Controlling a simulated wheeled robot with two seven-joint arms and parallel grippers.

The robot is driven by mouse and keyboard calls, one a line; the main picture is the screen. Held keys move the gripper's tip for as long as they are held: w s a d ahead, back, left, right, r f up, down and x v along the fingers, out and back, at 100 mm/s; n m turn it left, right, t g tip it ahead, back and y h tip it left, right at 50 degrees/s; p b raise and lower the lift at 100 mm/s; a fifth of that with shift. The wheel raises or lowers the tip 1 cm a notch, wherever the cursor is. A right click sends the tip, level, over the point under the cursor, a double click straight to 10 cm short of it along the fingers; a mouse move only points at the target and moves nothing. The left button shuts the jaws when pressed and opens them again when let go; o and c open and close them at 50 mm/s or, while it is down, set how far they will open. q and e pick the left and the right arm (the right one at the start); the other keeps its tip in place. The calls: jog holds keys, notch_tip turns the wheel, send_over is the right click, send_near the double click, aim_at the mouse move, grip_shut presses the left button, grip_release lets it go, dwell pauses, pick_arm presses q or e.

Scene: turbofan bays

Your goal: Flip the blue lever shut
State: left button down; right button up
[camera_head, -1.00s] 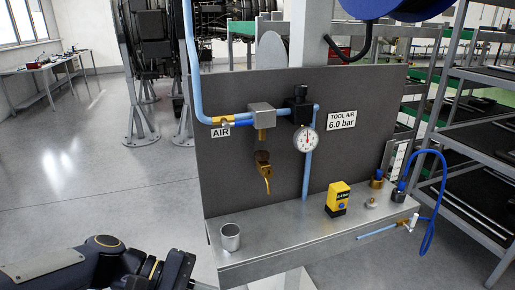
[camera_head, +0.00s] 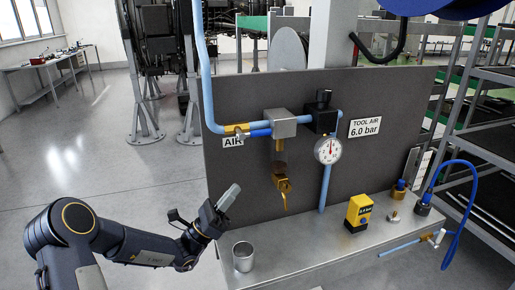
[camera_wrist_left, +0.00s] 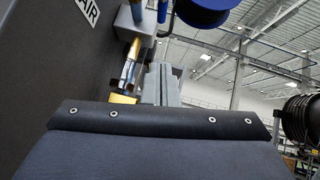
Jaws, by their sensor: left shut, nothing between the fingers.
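The blue lever (camera_head: 260,133) is on the brass valve (camera_head: 236,129) above the AIR label, at the upper left of the dark panel. It lies roughly in line with the light blue pipe. My left gripper (camera_head: 231,192) is in front of the panel's lower left part, below the lever and apart from it. Its fingers are together and empty, pointing up and right. In the left wrist view the shut fingers (camera_wrist_left: 160,86) show beyond my wrist's dark housing. I cannot make out the lever there. My right gripper is out of view.
A grey filter block (camera_head: 280,123) with a brass part hanging below it (camera_head: 282,182) is right of the lever. A gauge (camera_head: 328,151) is farther right. A metal cup (camera_head: 243,257) and a yellow device (camera_head: 358,211) stand on the shelf (camera_head: 300,250). Air left of the panel is free.

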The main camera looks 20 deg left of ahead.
pick_arm(q)
jog(key=p, duration=0.5)
send_near(260, 133)
jog(key=w+d+r, duration=0.3)
jog(key=w+d, duration=0.1)
jog(key=shift+w, duration=0.2)
jog(key=shift+f+b, duration=0.1)
jog(key=shift+b, duration=0.25)
jog(key=shift+w+d+t, duration=0.1)
jog(key=shift+t, duration=0.3)
